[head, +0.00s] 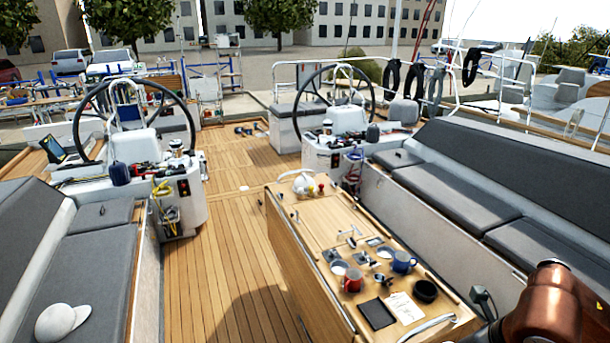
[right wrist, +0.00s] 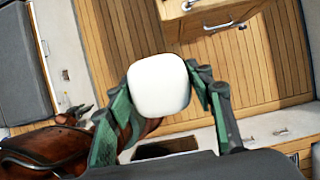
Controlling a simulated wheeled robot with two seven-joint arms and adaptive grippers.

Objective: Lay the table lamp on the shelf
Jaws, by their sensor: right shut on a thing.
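In the right wrist view my right gripper (right wrist: 160,80) is shut on a white, rounded thing (right wrist: 159,90). It sits between the two green-and-grey fingers and looks like the top of the table lamp; the rest of the lamp cannot be seen. I cannot make out a shelf for certain in either view.
The cockpit table (head: 305,232) carries a red mug (head: 352,280), a blue mug (head: 403,262), a black bowl (head: 426,290) and a dark tablet (head: 377,313). Grey-cushioned benches stand on both sides. A white cap (head: 62,322) lies on the left bench. The wooden floor left of the table is clear.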

